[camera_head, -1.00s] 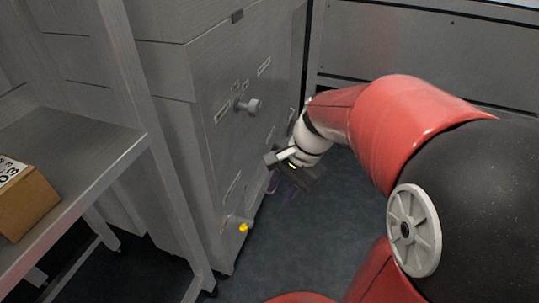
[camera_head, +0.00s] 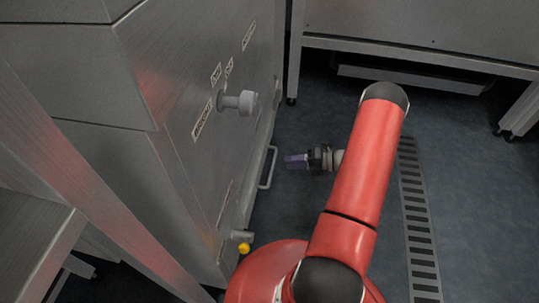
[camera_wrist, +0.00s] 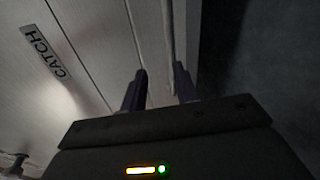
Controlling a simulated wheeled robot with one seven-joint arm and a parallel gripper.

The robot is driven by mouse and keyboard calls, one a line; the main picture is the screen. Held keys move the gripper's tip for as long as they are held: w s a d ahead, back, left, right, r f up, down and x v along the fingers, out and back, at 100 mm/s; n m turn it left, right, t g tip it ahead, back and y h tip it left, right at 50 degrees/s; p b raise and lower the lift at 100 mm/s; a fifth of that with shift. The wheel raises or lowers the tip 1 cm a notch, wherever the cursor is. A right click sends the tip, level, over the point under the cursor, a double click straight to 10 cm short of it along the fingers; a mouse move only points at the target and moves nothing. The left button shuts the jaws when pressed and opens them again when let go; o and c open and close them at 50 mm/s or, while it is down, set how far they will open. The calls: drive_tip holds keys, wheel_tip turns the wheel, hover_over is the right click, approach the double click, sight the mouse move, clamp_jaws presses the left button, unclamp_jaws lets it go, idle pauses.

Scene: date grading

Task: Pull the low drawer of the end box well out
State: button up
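The end box is a grey steel cabinet (camera_head: 185,110) on the left of the head view. Its low drawer front (camera_head: 248,195) carries an upright bar handle (camera_head: 268,167). The handle also shows in the wrist view as a pale bar (camera_wrist: 166,35), roughly in line with the gap between the fingers. My gripper (camera_head: 292,161) is low over the floor, right of the handle, with its purple fingers pointing left at it. In the wrist view the two dark fingers (camera_wrist: 160,82) are apart with nothing between them. The drawer looks closed or nearly so.
A round grey knob (camera_head: 240,102) sticks out of the box higher up. A small yellow-tipped fitting (camera_head: 243,246) is low on its near side. A steel shelf (camera_head: 30,235) stands at left, a bench (camera_head: 420,40) at the back. Floor right of my gripper is open.

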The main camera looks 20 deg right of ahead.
sight(273, 163)
drive_tip(key=shift+m+t, duration=0.4)
drive_tip(key=shift+m, duration=0.4)
drive_tip(key=w+a+f, duration=0.2)
drive_tip(key=w+a, duration=0.1)
drive_tip(key=w+a+f, duration=0.1)
drive_tip(key=a, duration=0.1)
drive_tip(key=shift+w+a+f+b, duration=0.25)
drive_tip(key=shift+w+f+b, duration=0.05)
drive_tip(key=shift+w, duration=0.1)
drive_tip(key=shift+c, duration=0.4)
clamp_jaws()
